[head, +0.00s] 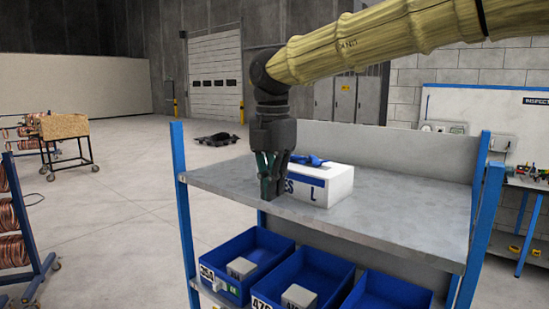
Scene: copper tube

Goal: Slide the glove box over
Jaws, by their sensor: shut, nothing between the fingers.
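The glove box (325,186) is a white box with blue lettering and a large "L" on its front. Blue glove material shows at its top. It sits on the grey top shelf (400,220) of a rack with blue posts. My gripper (270,190) points down at the box's left end, with its fingers shut and empty. The fingers cover part of the box's lettering. I cannot tell whether they touch the box.
Blue bins (245,262) with grey boxes in them stand on the level below. The top shelf is bare to the right of the glove box. A grey back panel (410,150) and blue corner posts (183,200) bound the shelf.

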